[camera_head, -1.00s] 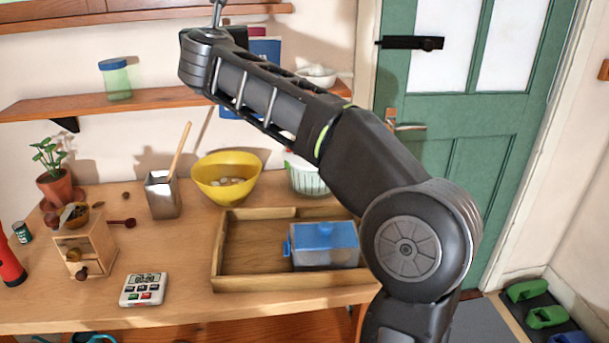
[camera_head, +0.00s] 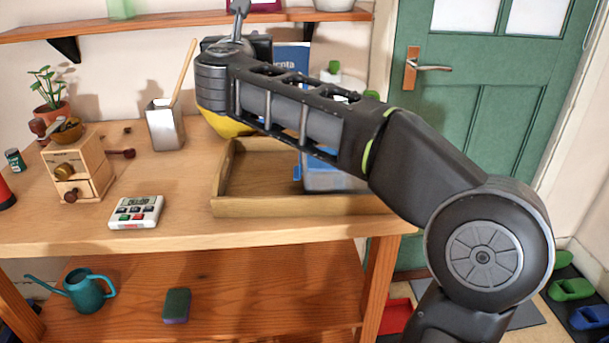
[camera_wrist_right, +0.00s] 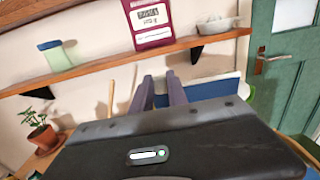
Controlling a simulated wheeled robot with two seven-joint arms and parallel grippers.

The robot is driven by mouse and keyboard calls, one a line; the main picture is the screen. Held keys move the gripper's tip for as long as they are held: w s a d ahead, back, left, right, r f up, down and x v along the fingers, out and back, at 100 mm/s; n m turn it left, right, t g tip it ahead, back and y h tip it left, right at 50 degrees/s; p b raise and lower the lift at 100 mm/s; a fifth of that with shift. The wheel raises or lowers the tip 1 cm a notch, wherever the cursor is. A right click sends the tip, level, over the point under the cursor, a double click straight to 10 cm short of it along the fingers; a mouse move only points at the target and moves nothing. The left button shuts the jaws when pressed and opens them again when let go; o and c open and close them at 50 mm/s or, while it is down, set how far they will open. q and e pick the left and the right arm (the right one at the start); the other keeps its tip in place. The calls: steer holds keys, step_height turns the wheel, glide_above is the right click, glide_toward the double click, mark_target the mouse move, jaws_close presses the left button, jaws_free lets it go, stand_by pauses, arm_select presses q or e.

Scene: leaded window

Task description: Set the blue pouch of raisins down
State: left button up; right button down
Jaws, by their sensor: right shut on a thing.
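My right gripper (camera_wrist_right: 160,84) shows two dark fingers in the right wrist view, shut on a blue pouch (camera_wrist_right: 212,88). In the head view, part of the pouch (camera_head: 291,58) shows behind my right arm, with white letters ending in "enta"; no raisin label is visible. It is held up above the back of the workbench, below the wall shelf. The right fingers are hidden by the arm in the head view. My left gripper is not in view.
A wooden tray (camera_head: 232,208) on the workbench (camera_head: 60,230) holds a box with a blue lid, partly hidden by my arm. A yellow bowl (camera_head: 222,125) is mostly hidden. Bench is bare between keypad and tray.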

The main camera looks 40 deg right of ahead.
step_height(320, 180, down, 6)
steer(key=b, duration=0.1)
steer(key=shift+b, duration=0.35)
steer(key=shift+f, duration=0.1)
steer(key=shift+f+b, duration=0.45)
steer(key=shift+f, duration=1.4)
steer(key=shift+f, duration=0.2)
steer(key=c, duration=1.3)
jaws_free()
